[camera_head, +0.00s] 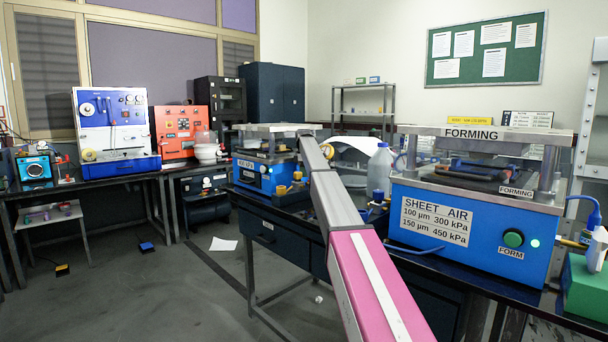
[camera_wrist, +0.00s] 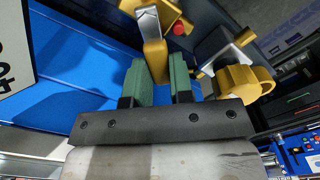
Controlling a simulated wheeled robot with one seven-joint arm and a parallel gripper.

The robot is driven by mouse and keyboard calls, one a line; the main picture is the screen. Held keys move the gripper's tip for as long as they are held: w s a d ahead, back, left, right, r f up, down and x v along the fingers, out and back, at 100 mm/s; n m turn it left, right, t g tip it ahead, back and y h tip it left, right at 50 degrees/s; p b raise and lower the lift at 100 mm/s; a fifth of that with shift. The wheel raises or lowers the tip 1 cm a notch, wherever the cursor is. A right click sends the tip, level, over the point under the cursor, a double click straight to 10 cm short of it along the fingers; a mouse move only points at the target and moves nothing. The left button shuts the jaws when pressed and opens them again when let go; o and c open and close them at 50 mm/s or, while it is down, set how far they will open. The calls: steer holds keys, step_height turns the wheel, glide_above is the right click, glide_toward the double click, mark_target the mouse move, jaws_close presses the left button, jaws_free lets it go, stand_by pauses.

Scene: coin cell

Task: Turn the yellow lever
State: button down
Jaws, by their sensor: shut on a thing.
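The yellow lever (camera_wrist: 156,62) shows at the top middle of the wrist view, with a pale grey strip on its upper part. My gripper (camera_wrist: 160,82) has green pads, one on each side of the lever's lower end, and is shut on it. The lever joins yellow parts at the top edge, beside a small red part (camera_wrist: 179,28). In the head view my arm hides the gripper and the held lever. Small yellow parts (camera_head: 297,176) show on the front right of the smaller blue machine (camera_head: 250,178).
A second yellow fitting (camera_wrist: 245,82) sits close right of my gripper. A blue panel (camera_wrist: 75,80) lies to its left. The blue forming machine (camera_head: 470,225) and a plastic bottle (camera_head: 380,170) stand on the dark bench near my arm. Open floor lies left, with a paper sheet (camera_head: 223,244).

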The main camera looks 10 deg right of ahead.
steer(key=shift+w+m, duration=0.3)
steer(key=shift+m, duration=0.4)
steer(key=shift+d, duration=0.1)
steer(key=c, duration=1)
jaws_free()
steer(key=shift+r, duration=0.1)
step_height(320, 180, up, 11)
steer(key=shift+f, duration=0.2)
